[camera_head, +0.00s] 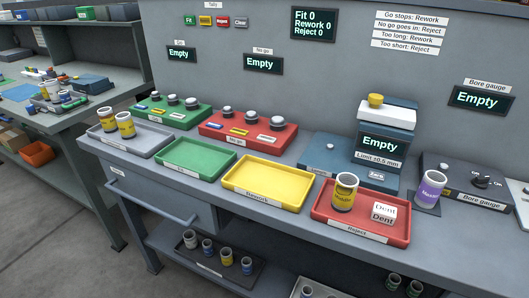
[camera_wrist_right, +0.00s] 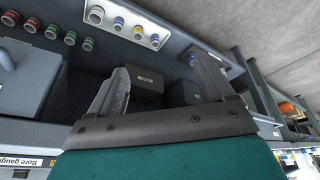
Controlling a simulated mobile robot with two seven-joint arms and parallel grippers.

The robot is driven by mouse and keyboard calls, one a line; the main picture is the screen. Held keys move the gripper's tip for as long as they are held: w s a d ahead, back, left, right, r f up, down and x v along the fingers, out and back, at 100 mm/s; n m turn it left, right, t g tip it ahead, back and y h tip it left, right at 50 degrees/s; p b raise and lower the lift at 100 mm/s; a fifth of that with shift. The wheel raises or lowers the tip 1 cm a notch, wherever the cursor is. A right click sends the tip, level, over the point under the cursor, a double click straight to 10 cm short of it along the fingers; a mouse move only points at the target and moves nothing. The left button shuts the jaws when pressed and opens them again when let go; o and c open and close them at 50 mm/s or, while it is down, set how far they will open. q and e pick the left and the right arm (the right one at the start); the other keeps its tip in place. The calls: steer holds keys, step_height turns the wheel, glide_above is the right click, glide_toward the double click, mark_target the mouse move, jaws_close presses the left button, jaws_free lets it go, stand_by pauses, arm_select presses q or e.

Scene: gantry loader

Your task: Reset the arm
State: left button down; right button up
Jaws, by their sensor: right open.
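My right gripper (camera_wrist_right: 159,65) shows in the right wrist view, its two dark fingers spread apart with nothing between them. Beyond the fingers are a dark box (camera_wrist_right: 146,88) and the bench's lower shelf area. Neither gripper shows in the head view, and my left gripper is in no view.
The bench holds a grey tray (camera_head: 158,147) with two yellow-labelled cylinders, an empty green tray (camera_head: 193,158), an empty yellow Rework tray (camera_head: 265,184) and a red Reject tray (camera_head: 352,228) with a yellow-labelled cylinder and Dent tag. A purple cylinder (camera_head: 430,190) stands by the bore gauge (camera_head: 470,182).

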steer(key=w+a+f+t+y, duration=0.1)
steer(key=w+a+f+t, duration=0.1)
steer(key=w+f+t, duration=0.4)
steer(key=shift+w+a+f+n+t+y+p, duration=0.3)
steer(key=shift+f+t, duration=0.1)
steer(key=shift+f, duration=0.4)
